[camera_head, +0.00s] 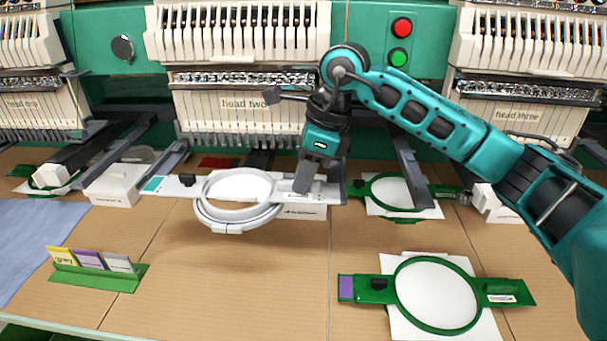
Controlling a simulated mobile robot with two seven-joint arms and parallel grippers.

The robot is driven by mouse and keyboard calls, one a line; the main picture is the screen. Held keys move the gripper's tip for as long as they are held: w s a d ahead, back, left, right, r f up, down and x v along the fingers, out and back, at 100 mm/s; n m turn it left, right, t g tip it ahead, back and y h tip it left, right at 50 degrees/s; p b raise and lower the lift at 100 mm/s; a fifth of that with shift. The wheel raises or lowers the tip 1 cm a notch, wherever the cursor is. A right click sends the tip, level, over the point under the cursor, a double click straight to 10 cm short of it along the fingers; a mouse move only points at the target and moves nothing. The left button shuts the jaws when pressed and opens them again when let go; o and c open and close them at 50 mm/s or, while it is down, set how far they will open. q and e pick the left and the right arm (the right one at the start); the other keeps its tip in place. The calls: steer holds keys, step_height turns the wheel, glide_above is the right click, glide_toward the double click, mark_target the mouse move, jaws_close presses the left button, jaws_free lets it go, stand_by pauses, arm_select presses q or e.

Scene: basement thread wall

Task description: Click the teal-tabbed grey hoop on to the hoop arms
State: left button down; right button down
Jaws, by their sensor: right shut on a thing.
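The grey hoop (203,207) is a round double ring with a flat bracket on each side. Its teal tab (155,184) is at the left end. My right gripper (303,188) points down and is shut on the hoop's right bracket. The hoop is in front of the middle machine, labelled head two, close to its dark hoop arms. One arm (165,160) runs behind the left bracket and the other is close to the right bracket. I cannot tell whether the brackets touch the arms. My left gripper is not in view.
A green hoop with a purple tab (346,288) lies on white cloth at the front right. Another green hoop (372,199) lies behind it. A green card holder (100,276) and blue cloth (30,235) are at the left. The middle front table is clear.

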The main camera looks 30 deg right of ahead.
steer(key=c, duration=1.1)
jaws_free()
steer(key=shift+o, duration=0.2)
steer(key=v, duration=1.3)
steer(key=shift+p, duration=0.35)
